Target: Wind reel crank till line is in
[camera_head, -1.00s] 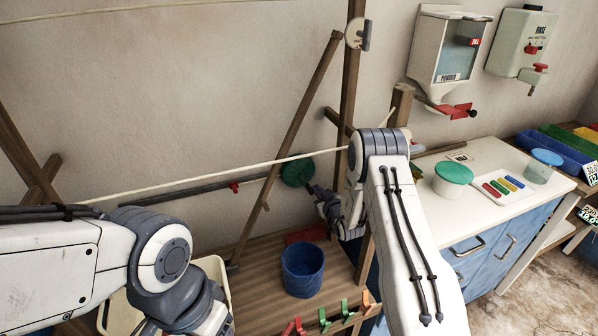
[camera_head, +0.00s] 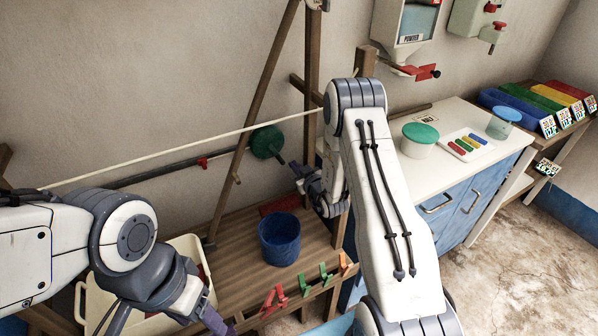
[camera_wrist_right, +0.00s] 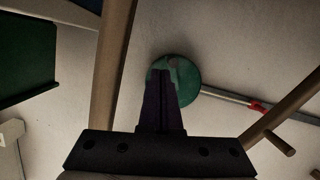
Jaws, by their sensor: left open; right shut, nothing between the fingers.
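A pale line (camera_head: 205,145) stretches across the head view, from behind my left arm up to the wooden post near my right elbow, where the arm hides part of it. A green round disc (camera_head: 266,141) is near the wall, at the end of a dark rod; it also shows in the right wrist view (camera_wrist_right: 193,88). I cannot make out a crank handle for certain. My right gripper (camera_head: 299,170) is shut and empty, its fingers overlapping the disc in the right wrist view (camera_wrist_right: 162,78); contact is unclear. My left gripper (camera_head: 215,322) is open at the bottom edge, partly cut off.
A blue bucket (camera_head: 280,240) stands on the wooden bench (camera_head: 235,262). Colored pegs (camera_head: 325,275) sit along its front edge. A cream bin (camera_head: 190,246) is behind my left gripper. Wooden posts (camera_head: 253,98) rise by the disc. A white counter (camera_head: 440,160) is right.

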